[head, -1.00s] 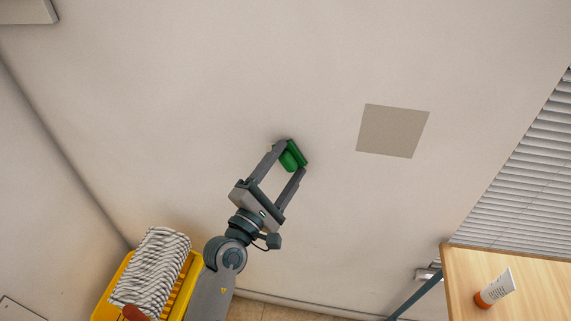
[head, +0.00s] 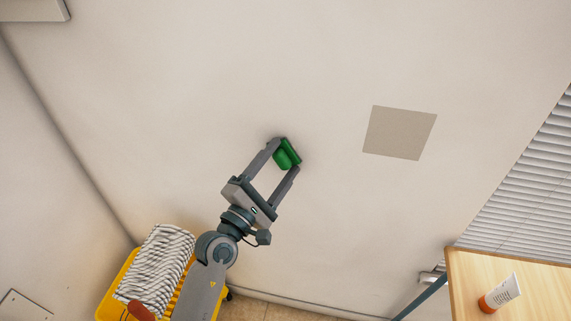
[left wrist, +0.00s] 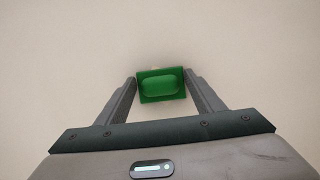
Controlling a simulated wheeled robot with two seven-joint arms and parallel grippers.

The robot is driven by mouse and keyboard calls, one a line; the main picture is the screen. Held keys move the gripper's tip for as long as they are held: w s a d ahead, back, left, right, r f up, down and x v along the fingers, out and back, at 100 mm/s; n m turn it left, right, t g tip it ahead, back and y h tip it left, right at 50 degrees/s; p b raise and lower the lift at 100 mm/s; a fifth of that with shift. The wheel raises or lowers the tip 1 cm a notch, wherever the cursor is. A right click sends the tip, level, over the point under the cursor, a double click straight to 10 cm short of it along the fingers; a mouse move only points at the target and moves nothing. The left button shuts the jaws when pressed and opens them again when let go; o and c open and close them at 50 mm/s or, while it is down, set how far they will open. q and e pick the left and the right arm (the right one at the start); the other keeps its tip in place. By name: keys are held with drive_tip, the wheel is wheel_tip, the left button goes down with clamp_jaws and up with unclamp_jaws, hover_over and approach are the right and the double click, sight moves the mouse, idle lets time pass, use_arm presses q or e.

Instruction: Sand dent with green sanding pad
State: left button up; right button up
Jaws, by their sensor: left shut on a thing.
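The green sanding pad (head: 287,155) is held between the two fingers of my left gripper (head: 284,156), close against the pale wall (head: 200,100). In the left wrist view the pad (left wrist: 161,85) sits between the fingertips, its raised grip facing the camera. My left gripper is shut on it. A small yellowish bit shows at the pad's far edge in the left wrist view. I cannot make out the dent; the pad or gripper may hide it. I cannot tell whether the pad touches the wall. My right gripper is not in view.
A grey-beige square (head: 400,133) is on the wall to the right. A yellow mop bucket (head: 117,292) with a striped mop head (head: 156,266) stands at lower left. A wooden table (head: 545,290) with a white tube (head: 502,292) is at lower right, below window blinds (head: 530,195).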

sight(273, 160)
use_arm(q)
drive_tip(key=shift+w+a, duration=0.1)
drive_tip(key=a, duration=0.1)
drive_tip(key=w+a, duration=0.1)
drive_tip(key=a, duration=0.1)
idle(0.6)
drive_tip(key=shift+s, duration=0.2)
drive_tip(key=shift+s+a+p, duration=0.2)
drive_tip(key=shift+s+a, duration=0.05)
drive_tip(key=shift+s, duration=0.7)
drive_tip(key=shift+s+a+p, duration=0.2)
drive_tip(key=shift+s+a, duration=0.05)
drive_tip(key=shift+s, duration=0.7)
drive_tip(key=shift+s+a, duration=0.3)
drive_tip(key=shift+s, duration=0.55)
drive_tip(key=s, duration=0.1)
drive_tip(key=s+a, duration=0.1)
drive_tip(key=s, duration=0.1)
